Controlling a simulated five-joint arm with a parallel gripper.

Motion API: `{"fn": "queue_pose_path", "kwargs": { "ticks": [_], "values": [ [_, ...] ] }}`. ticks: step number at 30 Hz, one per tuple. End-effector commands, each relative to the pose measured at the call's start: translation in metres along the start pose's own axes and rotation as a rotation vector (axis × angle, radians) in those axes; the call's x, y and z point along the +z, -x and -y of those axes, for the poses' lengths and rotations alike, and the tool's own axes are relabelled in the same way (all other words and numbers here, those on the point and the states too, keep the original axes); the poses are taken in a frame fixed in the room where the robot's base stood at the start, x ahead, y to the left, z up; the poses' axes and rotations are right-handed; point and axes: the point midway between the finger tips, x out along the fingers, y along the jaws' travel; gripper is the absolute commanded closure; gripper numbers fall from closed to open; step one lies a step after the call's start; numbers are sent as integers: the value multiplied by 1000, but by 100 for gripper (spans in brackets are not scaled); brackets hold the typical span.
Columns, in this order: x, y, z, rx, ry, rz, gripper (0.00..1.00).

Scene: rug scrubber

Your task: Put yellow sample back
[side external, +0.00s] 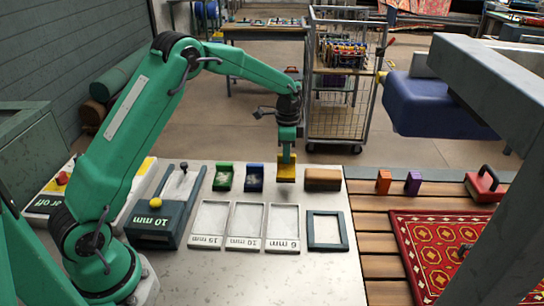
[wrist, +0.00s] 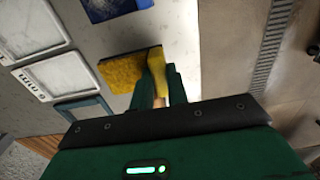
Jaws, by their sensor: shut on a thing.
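My gripper (side external: 287,150) is shut on the yellow sample (side external: 287,173), at the back edge of the pale worktop. In the wrist view the gripper (wrist: 160,88) has its green fingers on the sample's upright yellow side, and its rough yellow face (wrist: 124,72) shows. I cannot tell whether it touches the worktop. The blue one also shows in the wrist view (wrist: 105,9).
A brown block (side external: 322,180) stands close on the right. Pale framed trays (side external: 246,224), marked in mm, and a dark square frame (side external: 325,229) lie in front. A dark box marked 10 mm (side external: 158,221) is left. A red rug (side external: 465,245) lies on slats at right.

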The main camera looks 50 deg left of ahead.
Motion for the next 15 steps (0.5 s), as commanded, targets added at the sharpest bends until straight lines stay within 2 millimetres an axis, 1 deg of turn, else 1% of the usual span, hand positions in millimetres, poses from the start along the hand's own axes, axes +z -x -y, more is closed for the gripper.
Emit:
{"fn": "queue_pose_path", "kwargs": {
  "ticks": [9,12,15],
  "values": [
    [0,-33,-1,3,0,2,100],
    [0,-38,-1,2,0,1,100],
    [0,-38,-1,1,0,1,100]
  ]
}}
